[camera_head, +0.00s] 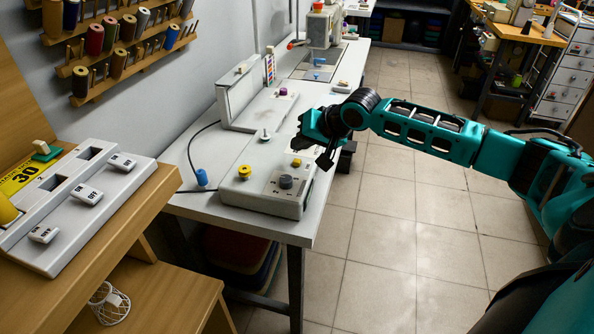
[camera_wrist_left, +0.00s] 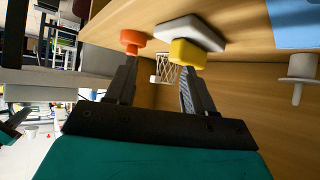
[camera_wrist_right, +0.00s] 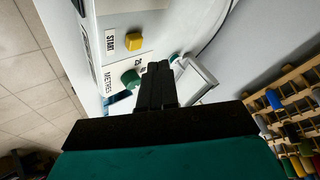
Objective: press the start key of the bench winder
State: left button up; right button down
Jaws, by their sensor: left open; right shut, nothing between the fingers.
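The bench winder appears to be the pale machine (camera_head: 262,198) on the white table in the head view. In the right wrist view its panel carries a START label (camera_wrist_right: 110,42) beside a square yellow key (camera_wrist_right: 133,41). A yellow key (camera_head: 296,162) also shows in the head view, just left of my right gripper (camera_head: 324,160). That gripper is shut and empty; its fingertips (camera_wrist_right: 157,67) appear below and right of the key in the right wrist view. Contact is not visible. My left gripper (camera_wrist_left: 156,75) is open and empty, seen only in the left wrist view.
A yellow knob (camera_head: 244,172) and blue object (camera_head: 201,177) are on the left. A wooden desk (camera_head: 135,215) bears a switch panel (camera_head: 62,228). Tiled floor (camera_head: 400,240) lies open to the right.

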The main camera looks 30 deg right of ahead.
pick_arm(q)
jog(key=shift+w+d+r, duration=0.25)
jog(key=shift+w+r, duration=0.1)
jog(key=shift+r, duration=0.15)
pick_arm(e)
jog(key=shift+f, duration=0.65)
pick_arm(q)
jog(key=shift+s+a+f, duration=0.1)
jog(key=shift+a+f, duration=0.05)
dwell(0.8)
pick_arm(e)
jog(key=shift+f, duration=0.1)
pick_arm(q)
jog(key=shift+r, duration=0.35)
pick_arm(e)
jog(key=shift+f, duration=0.35)
pick_arm(q)
jog(key=shift+r+p, duration=0.1)
jog(key=shift+p, duration=0.2)
pick_arm(e)
jog(key=shift+f, duration=0.4)
pick_arm(q)
jog(key=shift+r+p, duration=1.2)
pick_arm(e)
jog(key=shift+r, duration=0.8)
